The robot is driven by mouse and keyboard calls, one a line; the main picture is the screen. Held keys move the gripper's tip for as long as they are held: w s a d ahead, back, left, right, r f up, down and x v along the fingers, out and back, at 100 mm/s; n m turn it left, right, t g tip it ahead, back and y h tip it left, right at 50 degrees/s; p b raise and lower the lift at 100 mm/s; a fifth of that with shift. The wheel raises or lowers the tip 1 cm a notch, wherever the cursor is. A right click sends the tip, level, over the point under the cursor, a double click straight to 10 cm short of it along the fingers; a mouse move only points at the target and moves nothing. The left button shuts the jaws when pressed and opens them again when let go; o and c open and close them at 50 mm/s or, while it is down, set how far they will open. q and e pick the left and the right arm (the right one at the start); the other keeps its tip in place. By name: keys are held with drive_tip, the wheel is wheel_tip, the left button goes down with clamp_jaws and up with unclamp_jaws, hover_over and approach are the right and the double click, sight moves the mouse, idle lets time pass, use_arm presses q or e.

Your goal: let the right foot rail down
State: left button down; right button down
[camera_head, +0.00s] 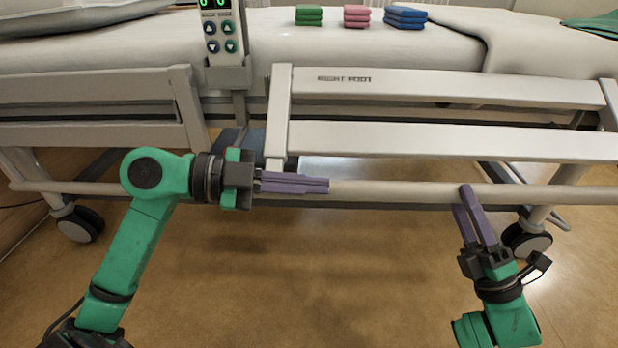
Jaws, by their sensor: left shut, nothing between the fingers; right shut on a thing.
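Two pale side rails show along the near side of the bed, a left one (90,88) and a right one (400,138) with two wide slats and lettering on its upper slat. A long pale lower bar (390,193) runs below them. My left gripper (328,186) is shut and empty, pointing right in front of this bar, below the right rail's left post. My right gripper (462,197) has its fingertips at the same bar and appears shut on it; the contact is partly hidden by the fingers. No separate release lever is clearly visible.
A handset (224,38) with green digits hangs between the rails. Green (309,15), pink (357,16) and blue (405,17) folded cloths lie on the mattress (400,48). Castors stand at left (78,225) and right (528,240). The floor (300,290) between my arms is clear.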

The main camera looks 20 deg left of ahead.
drive_tip(key=shift+s+a+f, duration=0.15)
drive_tip(key=shift+s+a, duration=0.05)
drive_tip(key=shift+a, duration=0.05)
drive_tip(key=shift+c, duration=2.2)
unclamp_jaws()
drive_tip(key=shift+d, duration=0.1)
drive_tip(key=shift+d, duration=0.1)
